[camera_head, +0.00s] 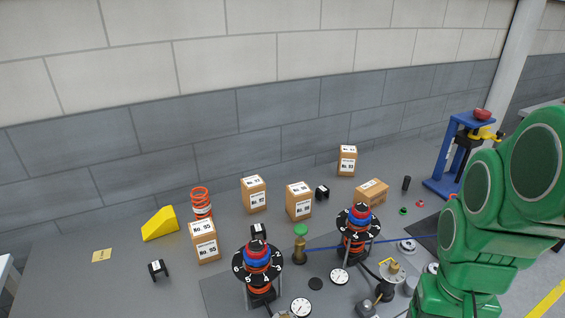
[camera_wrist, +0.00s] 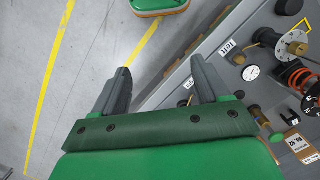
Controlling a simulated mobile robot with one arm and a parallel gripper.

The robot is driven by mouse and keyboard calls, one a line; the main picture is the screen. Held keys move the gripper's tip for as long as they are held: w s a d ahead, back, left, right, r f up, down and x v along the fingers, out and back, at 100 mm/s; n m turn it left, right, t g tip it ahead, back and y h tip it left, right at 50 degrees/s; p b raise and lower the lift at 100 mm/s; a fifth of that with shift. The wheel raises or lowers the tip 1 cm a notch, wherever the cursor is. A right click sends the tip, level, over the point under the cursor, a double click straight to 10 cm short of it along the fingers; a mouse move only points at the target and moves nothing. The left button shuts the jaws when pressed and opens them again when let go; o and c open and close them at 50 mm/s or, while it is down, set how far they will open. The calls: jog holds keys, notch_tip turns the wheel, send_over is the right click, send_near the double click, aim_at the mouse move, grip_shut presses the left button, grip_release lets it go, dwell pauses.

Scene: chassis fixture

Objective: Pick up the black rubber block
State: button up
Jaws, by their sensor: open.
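Several small black pieces are on the table in the head view, and I cannot tell which is the black rubber block. One black piece (camera_head: 158,269) with a white label lies at the front left. Another black piece (camera_head: 322,192) sits by the cardboard boxes, and a third (camera_head: 258,230) shows behind the left dial stand. A dark upright cylinder (camera_head: 406,183) stands farther right. My gripper (camera_wrist: 160,72) is open and empty in the wrist view, over the floor beside the table edge. It is apart from these pieces; the head view does not show its fingers.
Cardboard boxes (camera_head: 254,194) stand across the table. Two dial stands with red and blue rings (camera_head: 262,258) are at the front. A yellow wedge (camera_head: 160,223), an orange spring (camera_head: 201,203) and a blue press (camera_head: 440,187) are also there. The table's left end is mostly clear.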

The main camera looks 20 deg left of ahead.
jog(key=w+a+r+n, duration=0.1)
jog(key=w+a+n, duration=0.1)
jog(key=w+a, duration=1)
jog(key=w+a+f+n+t, duration=0.1)
jog(key=w+a, duration=0.2)
jog(key=a, duration=0.4)
jog(key=w+a+n, duration=0.1)
jog(key=w+a, duration=0.2)
jog(key=a, duration=0.5)
jog(key=n, duration=0.5)
send_over(157, 267)
jog(key=w, duration=0.1)
jog(key=shift+t, duration=0.3)
jog(key=f, duration=1.1)
jog(key=shift+w+d+f, duration=0.2)
jog(key=shift+s+a+f+n, duration=0.2)
jog(key=shift+a+f+n, duration=0.1)
jog(key=shift+f, duration=0.1)
notch_tip(157, 267, down, 2)
jog(key=shift+f, duration=0.1)
jog(key=shift+s+f, duration=0.2)
jog(key=shift+f, duration=0.65)
jog(key=shift+s+f, duration=0.15)
jog(key=shift+f, duration=0.75)
jog(key=shift+s+f, duration=0.2)
jog(key=shift+f, duration=0.65)
jog(key=shift+d, duration=0.1)
jog(key=c, duration=1.1)
jog(key=shift+o, duration=0.2)
jog(key=shift+r, duration=0.1)
